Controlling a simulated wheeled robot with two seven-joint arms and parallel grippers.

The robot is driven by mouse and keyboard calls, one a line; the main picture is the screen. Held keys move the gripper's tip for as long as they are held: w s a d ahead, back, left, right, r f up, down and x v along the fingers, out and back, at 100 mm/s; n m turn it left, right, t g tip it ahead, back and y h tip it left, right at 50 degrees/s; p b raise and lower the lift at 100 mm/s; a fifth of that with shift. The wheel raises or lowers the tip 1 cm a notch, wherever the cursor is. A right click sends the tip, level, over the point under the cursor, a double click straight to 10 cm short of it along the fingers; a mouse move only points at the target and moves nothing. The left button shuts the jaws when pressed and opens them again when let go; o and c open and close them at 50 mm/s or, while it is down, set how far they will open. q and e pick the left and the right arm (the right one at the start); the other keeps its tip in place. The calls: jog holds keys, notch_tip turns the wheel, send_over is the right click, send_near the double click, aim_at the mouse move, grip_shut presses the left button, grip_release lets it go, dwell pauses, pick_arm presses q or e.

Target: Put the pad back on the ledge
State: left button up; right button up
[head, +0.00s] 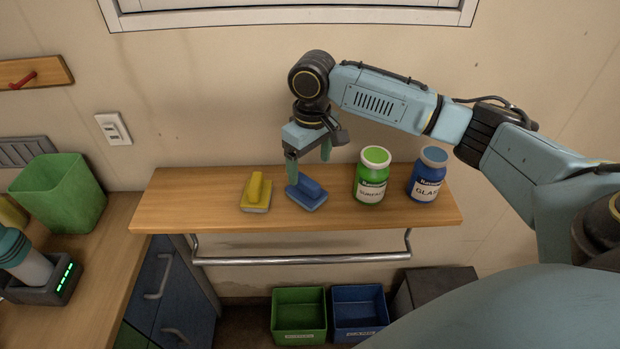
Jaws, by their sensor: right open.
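A blue pad (306,194) with a raised grip lies on the wooden ledge (223,216). A yellow pad (256,194) of similar shape lies on the ledge just to its left. My right gripper (309,159) points down right at the blue pad, its fingers apart with nothing seen between them. Its left fingertip overlaps the pad's upper left edge in the picture; I cannot tell whether they touch. My left gripper is not in view.
A green-lidded jar (371,176) and a blue-lidded jar (427,175) stand on the ledge to the right. A metal rail (300,260) runs below. Green (298,312) and blue (360,310) bins sit lower down. A green container (60,192) stands on the left counter. The ledge's left end is clear.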

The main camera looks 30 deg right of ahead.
aim_at(311, 180)
jog(key=shift+d+r, duration=0.1)
jog(key=shift+r, duration=2.3)
